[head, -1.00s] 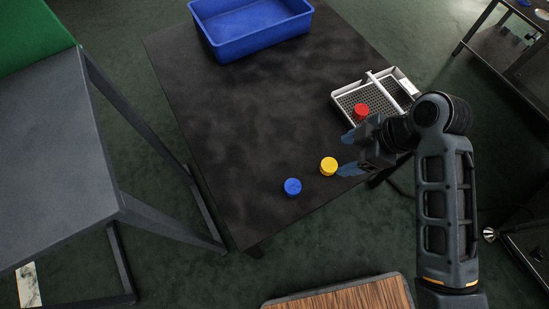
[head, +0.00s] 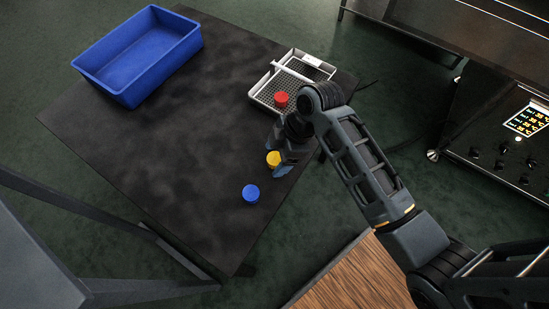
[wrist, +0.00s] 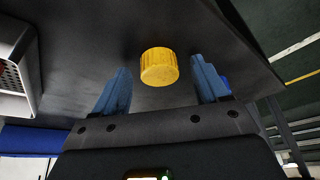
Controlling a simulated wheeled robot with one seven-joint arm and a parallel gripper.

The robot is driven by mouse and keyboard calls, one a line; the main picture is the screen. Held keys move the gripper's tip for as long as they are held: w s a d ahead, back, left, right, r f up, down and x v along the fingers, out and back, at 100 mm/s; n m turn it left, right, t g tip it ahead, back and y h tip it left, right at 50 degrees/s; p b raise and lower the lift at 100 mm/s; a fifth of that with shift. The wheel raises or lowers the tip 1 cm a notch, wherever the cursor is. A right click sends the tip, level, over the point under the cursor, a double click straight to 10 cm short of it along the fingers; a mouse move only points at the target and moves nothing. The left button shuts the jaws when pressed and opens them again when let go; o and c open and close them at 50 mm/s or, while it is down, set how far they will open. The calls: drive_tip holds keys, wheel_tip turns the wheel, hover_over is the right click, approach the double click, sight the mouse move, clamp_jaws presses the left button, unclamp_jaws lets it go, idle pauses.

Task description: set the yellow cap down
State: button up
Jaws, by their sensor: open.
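The yellow cap (head: 273,158) rests on the dark table (head: 170,140), near its right edge. In the wrist view the yellow cap (wrist: 159,67) stands ahead of and between the two blue fingertips, with a gap on each side. My gripper (head: 281,157) is open and empty, low beside the yellow cap in the head view; it also shows in the wrist view (wrist: 163,88). My arm partly hides the fingers in the head view.
A blue cap (head: 250,193) stands just below the yellow one. A red cap (head: 281,99) sits at the wire-mesh tray (head: 261,89) behind my gripper. A blue bin (head: 138,55) stands at the far left of the table. The table's middle is clear.

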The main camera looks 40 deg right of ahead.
drive_tip(key=c, duration=1.2)
drive_tip(key=shift+r, duration=0.15)
